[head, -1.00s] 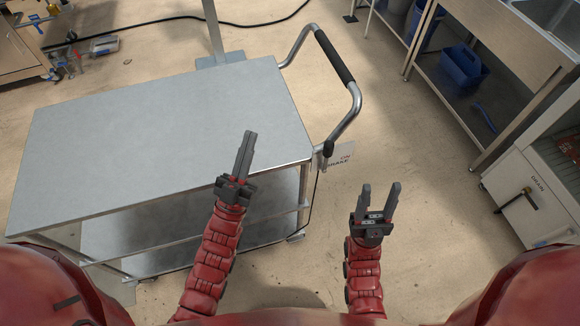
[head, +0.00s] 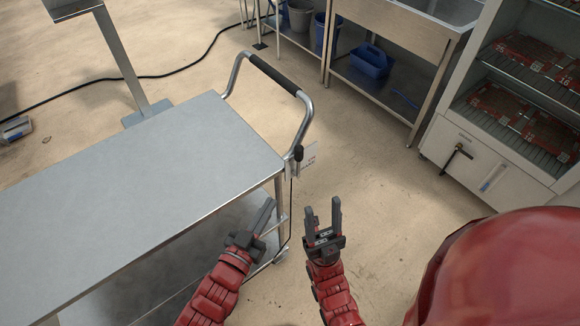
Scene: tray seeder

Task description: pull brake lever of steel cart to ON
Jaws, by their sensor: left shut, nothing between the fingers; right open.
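The steel cart (head: 130,165) stands at the left, with a flat top, a lower shelf and a bent push handle (head: 272,72) with a black grip at its right end. The brake lever (head: 298,154), with a black knob, stands at the cart's right corner, beside a small white label plate (head: 305,160) whose lettering is too small to read now. My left gripper (head: 264,213) is shut and empty, in front of the cart's right end, below the lever. My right gripper (head: 322,214) is open and empty, below and right of the lever, apart from it.
A steel sink bench (head: 395,38) with a blue caddy (head: 372,62) on its shelf stands at the back. A white cabinet (head: 490,165) with a black drain handle (head: 457,157) stands at the right. A post on a base plate (head: 147,110) stands behind the cart. Floor between cart and cabinet is clear.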

